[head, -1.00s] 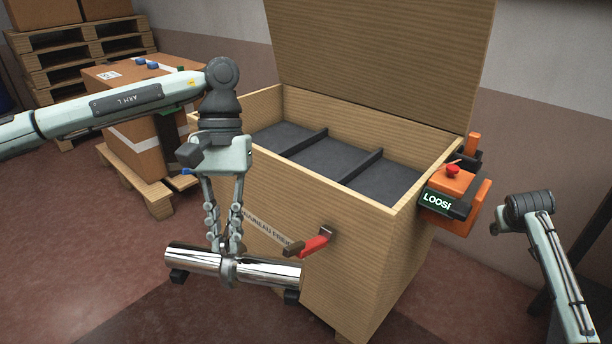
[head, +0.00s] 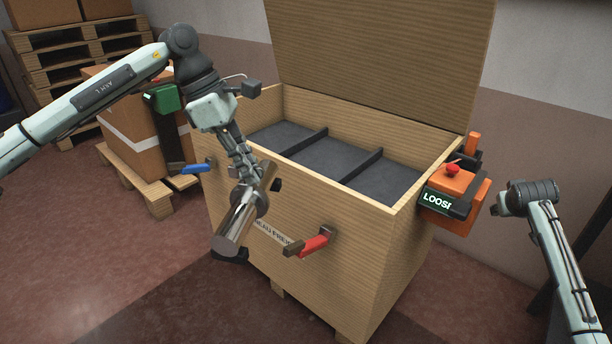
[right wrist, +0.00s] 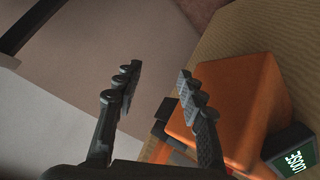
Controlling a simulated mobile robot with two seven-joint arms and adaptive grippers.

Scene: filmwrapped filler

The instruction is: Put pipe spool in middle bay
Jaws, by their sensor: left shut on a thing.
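My left gripper (head: 244,184) is shut on the shiny metal pipe spool (head: 235,228) around its middle. The spool has dark ends and hangs tilted in front of the wooden crate (head: 370,240), outside it and below its rim. The crate's lid is up. Inside, two dark dividers part the grey lining into three bays; the middle bay (head: 333,161) looks empty. My right gripper (right wrist: 155,100) shows open and empty in the right wrist view, beside an orange device (right wrist: 240,100). In the head view, only the right arm's end shows clearly, to the right of the crate.
The orange device with a red button and a "LOOSE" display (head: 436,202) sits at the crate's right side. A strapped carton (head: 137,147) stands on a pallet at left.

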